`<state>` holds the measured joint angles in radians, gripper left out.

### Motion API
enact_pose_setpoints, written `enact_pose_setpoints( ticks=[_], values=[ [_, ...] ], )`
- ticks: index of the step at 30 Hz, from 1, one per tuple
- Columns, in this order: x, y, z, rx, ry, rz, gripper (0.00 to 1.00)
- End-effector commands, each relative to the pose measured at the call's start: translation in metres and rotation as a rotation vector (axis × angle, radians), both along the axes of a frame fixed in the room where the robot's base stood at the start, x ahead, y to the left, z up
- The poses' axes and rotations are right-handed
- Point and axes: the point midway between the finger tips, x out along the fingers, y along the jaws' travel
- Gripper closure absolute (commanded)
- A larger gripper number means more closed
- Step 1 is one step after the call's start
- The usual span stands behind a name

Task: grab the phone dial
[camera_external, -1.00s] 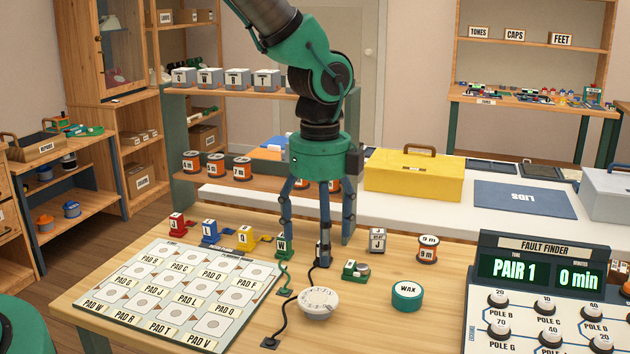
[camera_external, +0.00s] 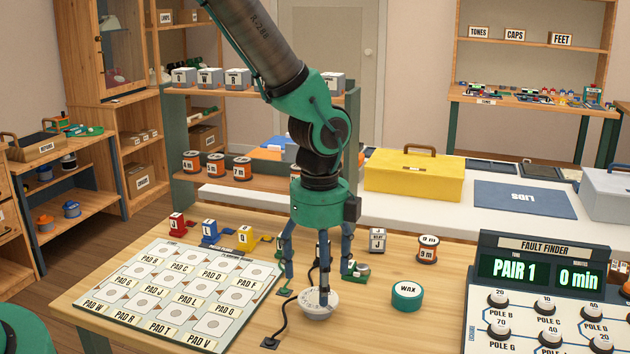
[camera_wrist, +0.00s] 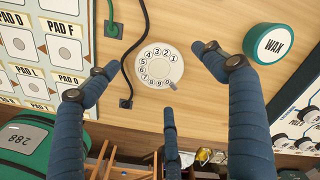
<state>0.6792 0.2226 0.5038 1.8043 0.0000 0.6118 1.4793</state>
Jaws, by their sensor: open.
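The phone dial (camera_external: 318,304) is a round white disc with a ring of black numbers, lying on the wooden table. In the wrist view the dial (camera_wrist: 159,66) lies face up between the spread fingers, with a small grey stop at its lower right edge. My gripper (camera_external: 314,290) has three blue fingers and is open above and around the dial. In the wrist view the gripper (camera_wrist: 162,85) has a finger on the left, one on the right and one below the dial. Whether any finger touches the dial I cannot tell.
A green WAX tin (camera_external: 407,295) stands right of the dial. A pad board (camera_external: 175,295) lies left. A black cord (camera_external: 283,322) runs beside the dial. A small green part (camera_external: 355,269) sits behind it. The fault finder (camera_external: 541,300) stands at the right.

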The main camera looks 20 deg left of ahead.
Motion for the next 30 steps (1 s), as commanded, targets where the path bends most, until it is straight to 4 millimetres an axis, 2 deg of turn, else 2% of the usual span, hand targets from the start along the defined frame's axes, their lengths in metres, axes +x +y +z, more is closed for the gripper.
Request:
enact_pose_setpoints(
  ticks=[14, 24, 30],
  values=[
    [0.0, 0.0, -0.005, 0.0, 0.0, 0.0, 0.17],
    [-0.001, 0.002, -0.042, 0.001, 0.001, 0.0, 0.17],
    [-0.001, 0.002, -0.054, -0.001, -0.001, 0.0, 0.17]
  ],
)
